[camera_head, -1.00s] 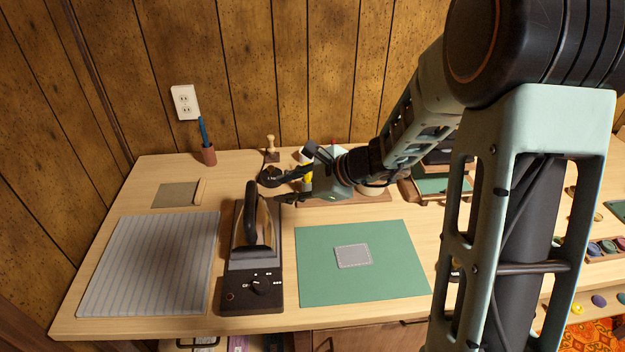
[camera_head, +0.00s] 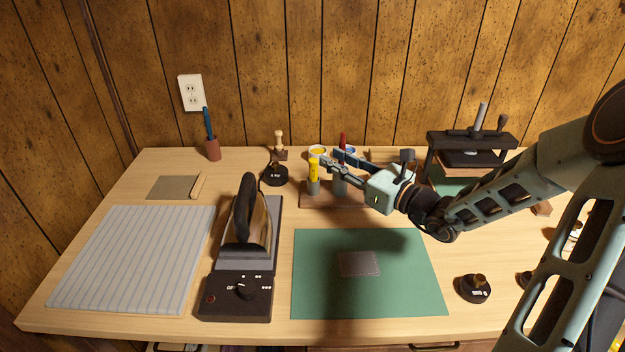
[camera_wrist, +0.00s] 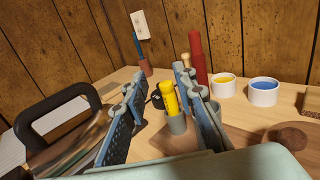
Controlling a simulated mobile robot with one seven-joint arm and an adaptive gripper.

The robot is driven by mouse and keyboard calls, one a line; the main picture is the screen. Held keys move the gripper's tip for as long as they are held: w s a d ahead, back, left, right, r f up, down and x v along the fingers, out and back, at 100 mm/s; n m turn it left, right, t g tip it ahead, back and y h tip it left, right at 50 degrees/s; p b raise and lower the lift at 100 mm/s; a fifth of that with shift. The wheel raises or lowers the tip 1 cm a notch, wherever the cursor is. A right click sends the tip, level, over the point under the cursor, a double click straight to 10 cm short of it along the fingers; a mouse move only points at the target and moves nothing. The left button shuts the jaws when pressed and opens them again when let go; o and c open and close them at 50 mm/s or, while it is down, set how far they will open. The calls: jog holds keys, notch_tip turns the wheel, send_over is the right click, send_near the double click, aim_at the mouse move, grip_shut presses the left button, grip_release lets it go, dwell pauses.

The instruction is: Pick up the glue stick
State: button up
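A yellow cylinder, which looks like the glue stick (camera_head: 314,168), stands upright in a grey cup-like holder (camera_head: 313,187) on a brown wooden board. In the wrist view the glue stick (camera_wrist: 171,98) shows between the two fingers, with its grey holder (camera_wrist: 177,125) below it. My gripper (camera_head: 329,158) is open and empty, its fingers pointing left towards the glue stick. In the wrist view the fingers (camera_wrist: 158,82) lie to either side of it with gaps. I cannot tell whether the tips reach past it.
A red stick (camera_wrist: 197,58) stands close by the right finger. A yellow paint pot (camera_wrist: 223,88) and a blue one (camera_wrist: 263,92) stand behind. An iron (camera_head: 247,222) stands to the left. A green mat (camera_head: 330,295) lies in front, mostly clear.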

aim_at(317, 165)
jog(key=f, duration=0.3)
jog(key=f+b, duration=0.1)
jog(key=shift+w+a+f, duration=0.3)
jog(key=shift+a, duration=0.05)
jog(key=b+x, duration=0.1)
jog(key=x, duration=0.5)
jog(key=shift+w+a, duration=0.2)
jog(key=shift+w, duration=0.05)
jog(key=shift+c, duration=0.6)
grip_shut()
jog(key=shift+r, duration=0.1)
notch_tip(317, 165, up, 18)
jog(key=p, duration=0.4)
jog(key=shift+p, duration=0.35)
